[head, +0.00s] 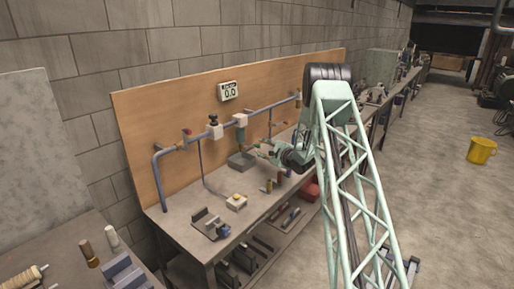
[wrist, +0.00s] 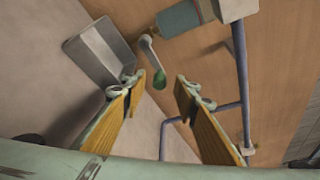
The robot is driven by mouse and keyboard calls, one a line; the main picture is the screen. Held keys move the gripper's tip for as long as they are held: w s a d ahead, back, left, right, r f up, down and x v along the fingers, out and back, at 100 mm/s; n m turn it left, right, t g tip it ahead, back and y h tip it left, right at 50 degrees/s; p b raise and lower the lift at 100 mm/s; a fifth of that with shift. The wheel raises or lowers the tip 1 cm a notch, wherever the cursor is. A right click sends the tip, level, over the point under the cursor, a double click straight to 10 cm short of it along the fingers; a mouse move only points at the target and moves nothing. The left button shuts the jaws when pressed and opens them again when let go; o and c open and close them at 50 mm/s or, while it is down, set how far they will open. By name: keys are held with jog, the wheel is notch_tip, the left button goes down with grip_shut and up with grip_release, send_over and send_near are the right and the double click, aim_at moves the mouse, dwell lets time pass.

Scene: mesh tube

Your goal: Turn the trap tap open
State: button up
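The trap is a teal cylinder (head: 240,120) hanging from the pipe; part of it shows at the top of the wrist view (wrist: 180,17). A pale lever (wrist: 150,50) with a green end (wrist: 160,80) reaches out beside it and looks like the trap tap. My gripper (wrist: 156,82) is open, with yellow-padded fingers on either side of the green end. I cannot tell whether either finger touches it. In the head view my gripper (head: 262,147) is in front of the trap, and the tap is too small to make out there.
A grey tray (head: 242,161) sits on the bench below the trap. A blue-grey pipe (head: 175,148) with valves runs along the wooden board (head: 145,110). A display (head: 229,91) seems to read 0.0.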

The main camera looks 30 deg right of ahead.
aim_at(259, 146)
jog(key=shift+x, duration=2.25)
grip_shut()
jog(key=shift+d, duration=0.1)
